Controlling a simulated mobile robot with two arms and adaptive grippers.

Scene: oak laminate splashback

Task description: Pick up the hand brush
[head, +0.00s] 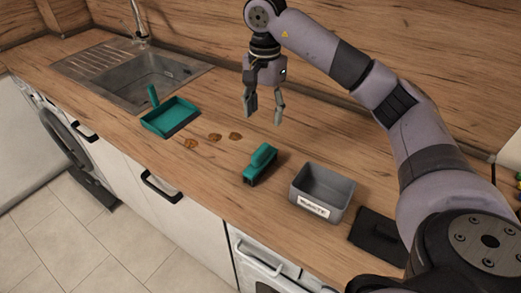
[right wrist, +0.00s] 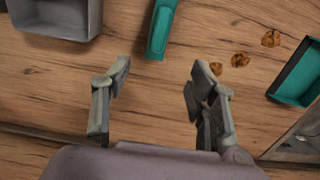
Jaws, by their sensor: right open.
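The hand brush (head: 260,164) has a teal body with dark bristles and stands on the wooden worktop, left of the grey bin. In the right wrist view the brush (right wrist: 160,27) shows at the top middle, partly cut off by the frame edge. My right gripper (head: 264,113) hangs open and empty above the worktop, behind the brush and apart from it. Its two fingers (right wrist: 160,95) are spread wide in the right wrist view, with bare wood between them. My left gripper is not in view.
A grey labelled bin (head: 343,205) stands right of the brush, with a dark flat object (head: 378,236) beyond it. Several brown crumbs (head: 214,137) lie near a teal dustpan (head: 170,118). A sink (head: 148,75) is at the back left. The wooden splashback (head: 200,22) rises behind.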

